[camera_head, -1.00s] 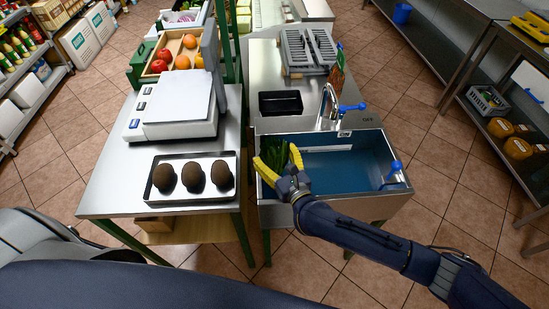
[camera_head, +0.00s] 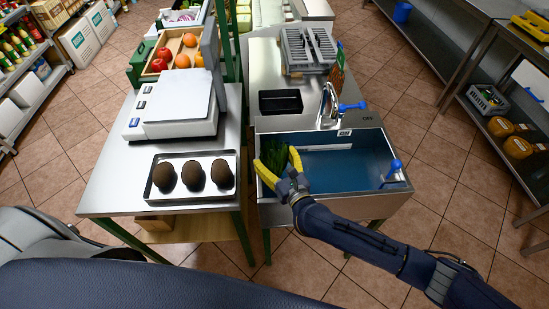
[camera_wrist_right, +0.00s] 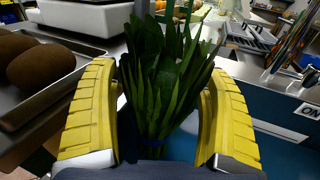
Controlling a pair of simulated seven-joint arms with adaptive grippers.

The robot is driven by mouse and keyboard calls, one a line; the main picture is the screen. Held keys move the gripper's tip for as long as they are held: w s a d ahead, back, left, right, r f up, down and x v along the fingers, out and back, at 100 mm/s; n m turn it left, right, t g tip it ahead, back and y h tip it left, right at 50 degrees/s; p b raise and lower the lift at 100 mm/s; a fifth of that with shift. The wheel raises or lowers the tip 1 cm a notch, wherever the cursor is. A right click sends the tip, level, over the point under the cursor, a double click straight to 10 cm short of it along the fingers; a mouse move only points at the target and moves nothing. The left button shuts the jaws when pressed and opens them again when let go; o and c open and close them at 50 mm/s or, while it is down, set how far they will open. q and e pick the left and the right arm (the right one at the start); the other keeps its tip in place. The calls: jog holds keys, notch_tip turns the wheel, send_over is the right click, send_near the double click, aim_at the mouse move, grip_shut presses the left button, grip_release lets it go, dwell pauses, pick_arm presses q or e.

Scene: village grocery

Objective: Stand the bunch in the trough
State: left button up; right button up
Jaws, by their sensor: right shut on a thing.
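The bunch of long green leaves (camera_head: 273,153) is at the left end of the metal trough (camera_head: 352,187), which has a blue inside. My right gripper (camera_head: 277,163) has its yellow fingers shut on the bunch, over the trough's left end. In the right wrist view the bunch (camera_wrist_right: 165,75) stands roughly upright between the fingers (camera_wrist_right: 160,115), leaves fanning upward, with a blue band low on it. Its lower end is hidden, so I cannot tell whether it touches the trough floor. My left gripper is not in view.
A black tray (camera_head: 280,102) and a grey rack (camera_head: 307,50) stand behind the trough. A tap (camera_head: 329,105) with a blue lever rises at its back edge, and a blue handle (camera_head: 394,170) is at its right. A tray (camera_head: 157,193) of brown oval items and a scale (camera_head: 178,103) are left.

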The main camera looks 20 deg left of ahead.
jog(key=o, duration=1.3)
jog(key=shift+s+f, duration=0.1)
jog(key=shift+f, duration=0.15)
jog(key=shift+o, duration=0.2)
jog(key=shift+r, duration=0.25)
jog(key=v, duration=0.8)
jog(key=r+v, duration=0.1)
jog(key=v, duration=0.2)
jog(key=shift+s+d, duration=0.3)
